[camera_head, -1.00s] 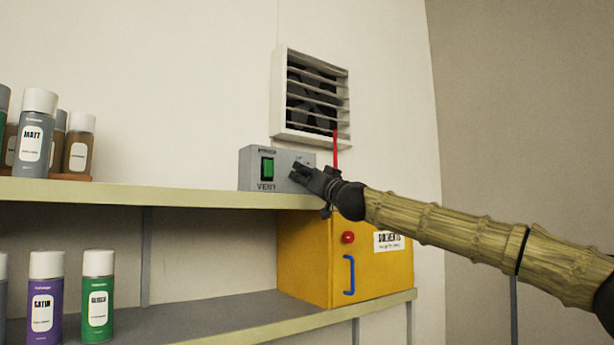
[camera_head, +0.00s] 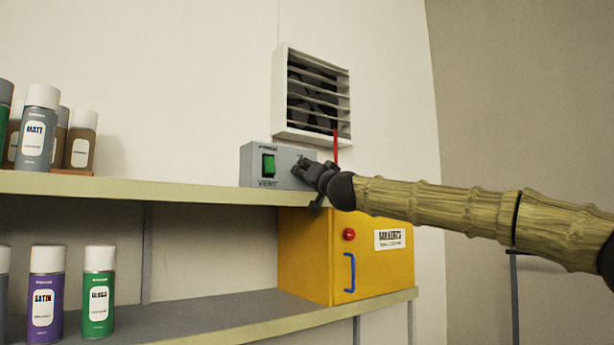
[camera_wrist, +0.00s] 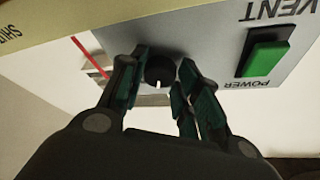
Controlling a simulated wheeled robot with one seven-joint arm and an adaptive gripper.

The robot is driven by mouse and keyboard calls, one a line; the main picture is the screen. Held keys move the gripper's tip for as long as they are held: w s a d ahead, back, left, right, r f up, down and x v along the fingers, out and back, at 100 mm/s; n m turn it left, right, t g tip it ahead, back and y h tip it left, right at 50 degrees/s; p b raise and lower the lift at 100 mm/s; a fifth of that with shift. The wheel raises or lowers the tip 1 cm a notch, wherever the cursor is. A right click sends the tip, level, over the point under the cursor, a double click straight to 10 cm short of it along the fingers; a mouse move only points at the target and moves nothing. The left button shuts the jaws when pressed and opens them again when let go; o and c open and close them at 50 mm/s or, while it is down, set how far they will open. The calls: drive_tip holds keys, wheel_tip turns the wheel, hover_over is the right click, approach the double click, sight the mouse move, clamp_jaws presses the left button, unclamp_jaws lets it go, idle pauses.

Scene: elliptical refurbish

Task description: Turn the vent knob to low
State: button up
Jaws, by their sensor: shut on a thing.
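The grey vent box (camera_head: 256,158) stands on the upper shelf and bears a green power switch (camera_head: 268,164) and the word VENT. In the wrist view, the black round vent knob (camera_wrist: 160,72) sits between my two fingers, with a white pointer mark toward the picture's bottom. My gripper (camera_head: 304,168) is at the right part of the box front in the head view. The wrist view shows my gripper (camera_wrist: 162,82) shut on the knob, one finger on each side. The knob's setting labels are hidden or unreadable.
A white louvred vent (camera_head: 311,97) is on the wall above the box, with a red strip (camera_head: 336,148) below it. Spray cans (camera_head: 40,125) stand at the left of the upper shelf (camera_head: 130,188). A yellow cabinet (camera_head: 308,255) stands below.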

drive_tip(key=m+h, duration=0.1)
drive_tip(key=m, duration=0.1)
drive_tip(key=m+p, duration=0.1)
drive_tip(key=m, duration=0.1)
drive_tip(key=shift+s+r+h, duration=0.1)
drive_tip(key=shift+r+h, duration=0.2)
drive_tip(key=shift+h, duration=0.1)
drive_tip(key=shift+m+h+p, duration=0.5)
drive_tip(key=shift+m+p, duration=0.15)
drive_tip(key=shift+m, duration=0.55)
drive_tip(key=shift+f+m, duration=0.1)
drive_tip(key=shift+m, duration=0.2)
drive_tip(key=o, duration=1)
drive_tip(key=shift+o, duration=0.2)
drive_tip(key=v, duration=1.2)
